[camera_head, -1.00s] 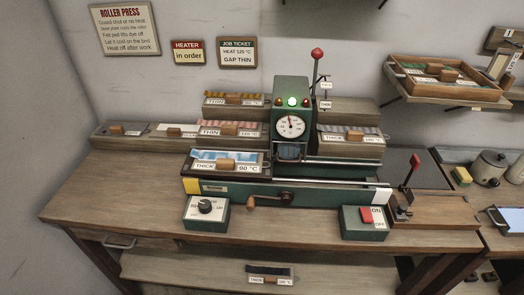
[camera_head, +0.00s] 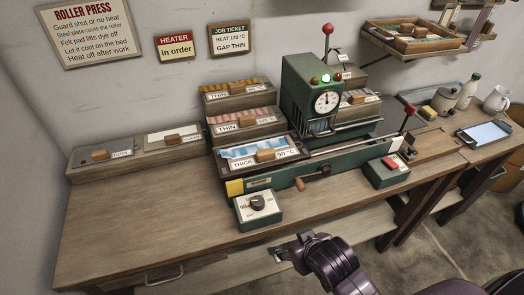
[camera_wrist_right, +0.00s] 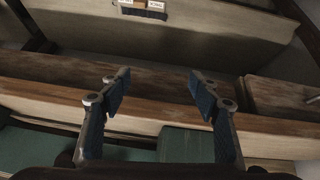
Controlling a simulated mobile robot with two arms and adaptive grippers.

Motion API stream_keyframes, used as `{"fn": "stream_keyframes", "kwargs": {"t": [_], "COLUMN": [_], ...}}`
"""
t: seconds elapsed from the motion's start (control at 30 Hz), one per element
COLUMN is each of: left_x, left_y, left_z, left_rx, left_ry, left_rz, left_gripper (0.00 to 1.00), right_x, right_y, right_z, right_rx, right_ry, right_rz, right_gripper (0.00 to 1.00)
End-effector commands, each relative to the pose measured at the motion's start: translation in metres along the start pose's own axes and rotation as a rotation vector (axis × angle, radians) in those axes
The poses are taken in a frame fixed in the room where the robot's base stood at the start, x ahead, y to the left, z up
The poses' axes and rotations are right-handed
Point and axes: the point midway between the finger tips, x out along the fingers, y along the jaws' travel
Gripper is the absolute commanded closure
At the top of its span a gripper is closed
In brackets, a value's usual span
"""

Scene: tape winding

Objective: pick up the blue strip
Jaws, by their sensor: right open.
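A light blue wavy strip (camera_head: 240,152) lies in a dark-framed tray marked THICK 90 °C, with a wooden block (camera_head: 266,155) on it, at the left front of the green roller press (camera_head: 303,80). My right gripper (camera_head: 277,252) is low in front of the bench, below and apart from that tray. In the right wrist view its two fingers (camera_wrist_right: 158,82) are spread, with nothing between them. My left gripper is not in view.
Two THIN trays (camera_head: 246,121) stand behind the blue strip's tray. The bench top (camera_head: 150,215) at left is clear.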

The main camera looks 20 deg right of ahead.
Motion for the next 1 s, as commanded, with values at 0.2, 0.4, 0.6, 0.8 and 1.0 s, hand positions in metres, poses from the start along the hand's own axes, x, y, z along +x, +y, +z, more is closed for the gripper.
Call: {"fn": "stream_keyframes", "kwargs": {"t": [0.2, 0.4, 0.6, 0.8, 1.0], "left_x": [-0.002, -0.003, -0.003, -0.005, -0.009], "left_y": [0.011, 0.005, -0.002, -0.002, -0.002], "left_z": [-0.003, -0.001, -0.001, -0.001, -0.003], "left_rx": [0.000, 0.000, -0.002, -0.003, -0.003], "left_ry": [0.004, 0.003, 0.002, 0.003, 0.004], "left_rz": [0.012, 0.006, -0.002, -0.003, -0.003], "left_gripper": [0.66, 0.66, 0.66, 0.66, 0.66], "right_x": [-0.073, -0.096, -0.116, -0.105, -0.090], "right_y": [0.007, 0.006, 0.002, 0.002, 0.002], "right_z": [-0.095, -0.176, -0.222, -0.237, -0.247], "right_rx": [0.045, 0.082, 0.101, 0.105, 0.103], "right_ry": [0.234, 0.460, 0.598, 0.614, 0.613], "right_rz": [0.023, 0.019, 0.000, -0.003, -0.003], "right_gripper": [0.44, 0.44, 0.44, 0.44, 0.44]}}
